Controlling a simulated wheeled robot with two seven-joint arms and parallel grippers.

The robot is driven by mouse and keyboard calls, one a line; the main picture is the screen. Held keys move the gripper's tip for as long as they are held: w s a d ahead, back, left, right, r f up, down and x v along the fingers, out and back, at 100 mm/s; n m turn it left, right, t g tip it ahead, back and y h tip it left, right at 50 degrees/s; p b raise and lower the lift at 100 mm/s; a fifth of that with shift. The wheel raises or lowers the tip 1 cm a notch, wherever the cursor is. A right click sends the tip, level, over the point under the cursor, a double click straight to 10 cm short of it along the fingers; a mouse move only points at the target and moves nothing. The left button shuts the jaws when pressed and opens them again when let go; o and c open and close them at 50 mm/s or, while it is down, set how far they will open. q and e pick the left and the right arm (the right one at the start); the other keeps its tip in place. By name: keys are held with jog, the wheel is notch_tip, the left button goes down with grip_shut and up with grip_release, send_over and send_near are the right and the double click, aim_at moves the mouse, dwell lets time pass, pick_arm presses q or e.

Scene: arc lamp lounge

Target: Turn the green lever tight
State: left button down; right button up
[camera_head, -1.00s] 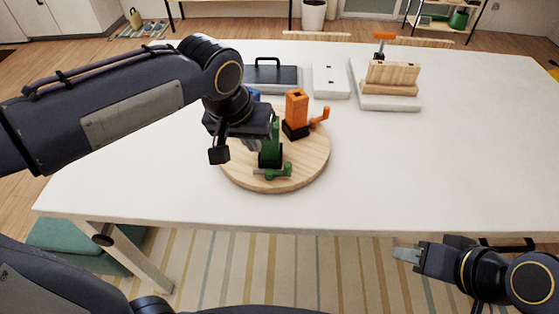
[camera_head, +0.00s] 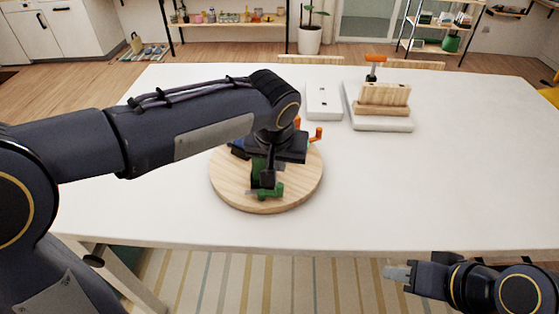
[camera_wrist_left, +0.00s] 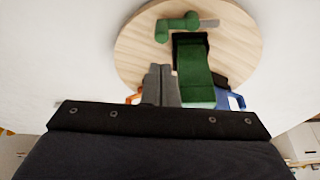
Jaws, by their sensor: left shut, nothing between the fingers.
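The green lever (camera_head: 271,191) sits low at the front of the round wooden board (camera_head: 235,200). It also shows at the top of the left wrist view (camera_wrist_left: 180,26). The green upright body (camera_wrist_left: 196,72) joins it through a black part, and my arm partly hides this in the head view. My left gripper (camera_head: 281,167) is over the board, its fingers (camera_wrist_left: 160,70) shut and empty. In the wrist view they are beside the green body, apart from the lever; whether they touch the body I cannot tell. My right gripper (camera_head: 398,272) is off the table's front edge, its opening unclear.
An orange lever (camera_head: 318,134) shows behind my left gripper, its body mostly hidden. A blue part (camera_wrist_left: 237,101) shows in the wrist view. A white plate (camera_head: 324,101) and a wooden block on a white base (camera_head: 380,123) stand farther back. The table's right side (camera_head: 460,165) is clear.

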aim_at(264, 191)
pick_arm(q)
jog(key=x, duration=0.7)
pick_arm(e)
jog(key=shift+r, duration=0.1)
pick_arm(q)
jog(key=shift+s, duration=0.1)
pick_arm(e)
jog(key=shift+s, duration=0.15)
